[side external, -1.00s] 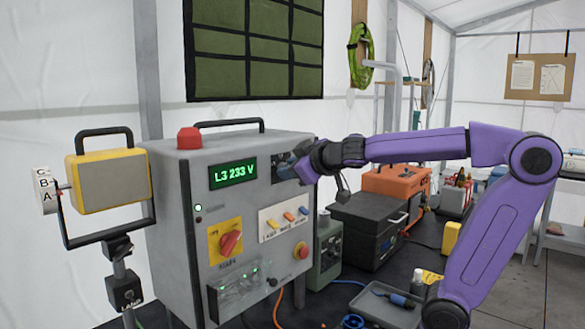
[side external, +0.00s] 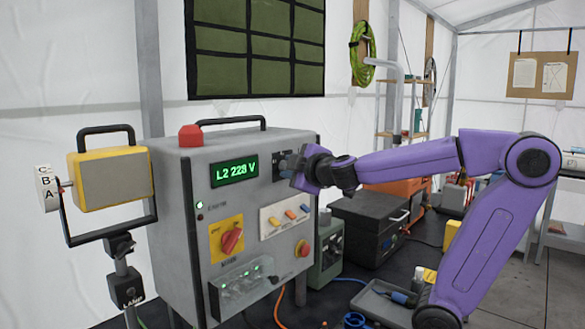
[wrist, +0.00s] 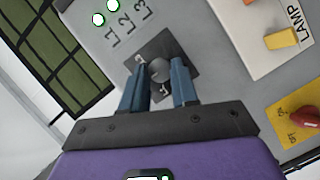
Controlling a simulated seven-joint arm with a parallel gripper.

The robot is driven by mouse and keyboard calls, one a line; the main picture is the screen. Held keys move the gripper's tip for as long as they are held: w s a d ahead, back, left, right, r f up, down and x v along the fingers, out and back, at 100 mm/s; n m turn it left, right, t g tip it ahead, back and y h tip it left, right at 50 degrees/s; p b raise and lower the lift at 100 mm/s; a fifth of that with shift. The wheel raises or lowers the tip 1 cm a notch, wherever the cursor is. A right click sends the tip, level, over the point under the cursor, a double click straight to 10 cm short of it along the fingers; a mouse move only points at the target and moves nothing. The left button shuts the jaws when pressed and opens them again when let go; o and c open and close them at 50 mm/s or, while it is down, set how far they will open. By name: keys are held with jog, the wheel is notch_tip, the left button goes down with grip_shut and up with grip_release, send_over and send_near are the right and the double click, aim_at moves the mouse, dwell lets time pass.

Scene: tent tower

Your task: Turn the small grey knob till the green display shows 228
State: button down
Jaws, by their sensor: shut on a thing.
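The green display (side external: 234,171) on the grey cabinet reads L2 and a value of 22-something V; its last digit looks like 8 but is hard to tell from 3. The small grey knob (wrist: 159,70) sits on a dark square plate beside the marks L1, L2 and L3. My gripper (wrist: 160,84) has its two blue fingers on either side of the knob and is shut on it. In the side view my gripper (side external: 290,165) is at the dark plate right of the display and hides the knob.
Below are coloured lamp switches (side external: 285,217), a red main switch on yellow (side external: 230,239) and a red button (side external: 303,248). A red dome (side external: 190,136) tops the cabinet. A yellow lamp (side external: 111,177) stands left.

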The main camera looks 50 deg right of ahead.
dwell(0.3)
jog(key=c, duration=0.9)
grip_release()
jog(key=shift+o, duration=0.2)
jog(key=shift+s, duration=0.1)
jog(key=v, duration=1.7)
